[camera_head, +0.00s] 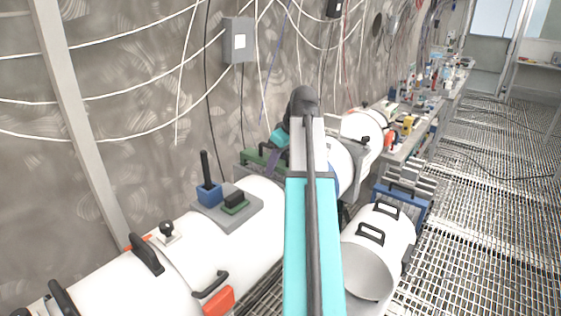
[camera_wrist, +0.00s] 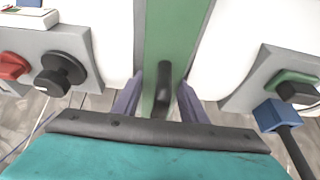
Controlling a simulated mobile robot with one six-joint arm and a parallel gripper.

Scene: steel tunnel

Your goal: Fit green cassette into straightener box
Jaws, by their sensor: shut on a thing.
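The green cassette (camera_wrist: 176,40) is a long green panel with a black handle (camera_wrist: 163,88) in the wrist view. It lies between two white cylinder faces. My gripper (camera_wrist: 158,98) has its two purple fingers on either side of the handle and is shut on it. In the head view my gripper (camera_head: 273,157) is partly hidden by my arm, beside a green piece (camera_head: 250,157) in the gap between the white cylinders. I cannot make out the straightener box as a separate thing, nor how deep the cassette sits.
A grey plate on the near white cylinder (camera_head: 262,215) carries a blue block with a black lever (camera_head: 208,192) and a green block (camera_head: 235,203). Another grey plate (camera_wrist: 70,45) has red and black knobs.

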